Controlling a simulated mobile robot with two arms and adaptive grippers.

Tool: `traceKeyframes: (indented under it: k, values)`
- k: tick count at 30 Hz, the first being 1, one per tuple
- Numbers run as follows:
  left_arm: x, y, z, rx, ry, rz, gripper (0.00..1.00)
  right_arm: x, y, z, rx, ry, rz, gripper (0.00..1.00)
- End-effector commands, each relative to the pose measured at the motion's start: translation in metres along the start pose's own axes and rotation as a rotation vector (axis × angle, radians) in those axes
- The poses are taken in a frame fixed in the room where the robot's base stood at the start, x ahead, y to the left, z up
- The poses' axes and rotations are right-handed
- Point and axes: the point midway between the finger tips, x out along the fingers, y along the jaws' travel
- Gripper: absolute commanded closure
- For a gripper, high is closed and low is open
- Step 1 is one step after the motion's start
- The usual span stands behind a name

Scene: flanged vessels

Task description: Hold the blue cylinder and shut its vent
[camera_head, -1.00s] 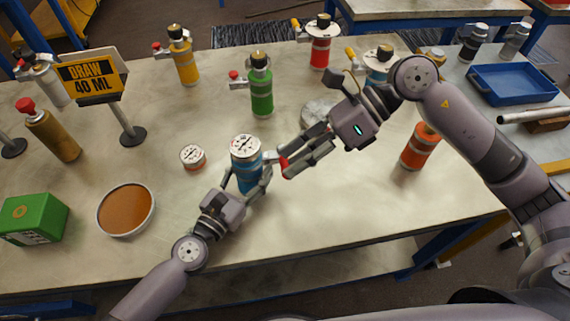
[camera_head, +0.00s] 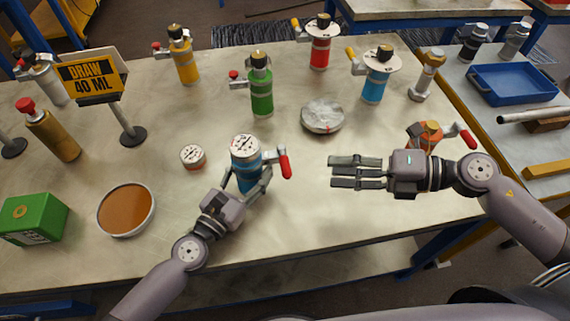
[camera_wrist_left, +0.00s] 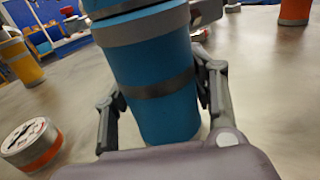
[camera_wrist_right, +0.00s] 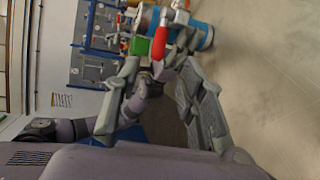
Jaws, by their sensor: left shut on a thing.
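The blue cylinder (camera_head: 246,182) stands upright near the table's front, with a dial gauge (camera_head: 245,148) on top. A vent with a red lever (camera_head: 284,167) sticks out on its right side, the lever pointing mostly up and down in the head view. My left gripper (camera_head: 248,187) is shut around the blue body, one finger on each side; the left wrist view also shows the cylinder (camera_wrist_left: 160,95) between the fingers. The right wrist view shows the red lever (camera_wrist_right: 158,43) beyond the fingers.
A loose gauge (camera_head: 193,157), a brown dish (camera_head: 126,210) and a green box (camera_head: 34,218) lie to the left. Green (camera_head: 261,92) and second blue (camera_head: 374,86) cylinders stand behind. An orange cylinder (camera_head: 428,132) stands behind my right wrist. The table's front right is clear.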

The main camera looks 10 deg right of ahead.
Motion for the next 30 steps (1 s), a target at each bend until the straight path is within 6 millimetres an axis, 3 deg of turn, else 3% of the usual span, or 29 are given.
traceKeyframes:
  k: [5,18,24,30]
  values:
    - [0.0,0.0,0.0,0.0,0.0,-0.001,1.0,0.019,0.001,0.001,-0.003,0.0,0.004,0.63]
    - [0.0,0.0,0.0,0.0,0.0,-0.001,1.0,0.099,0.001,0.0,-0.001,0.0,0.005,0.63]
    - [0.0,0.0,0.0,0.0,0.0,0.0,1.0,0.115,0.0,0.0,-0.003,0.001,0.001,0.63]
    - [0.0,0.0,0.0,0.0,0.001,0.0,1.0,0.117,0.0,0.0,-0.001,0.002,0.0,0.63]
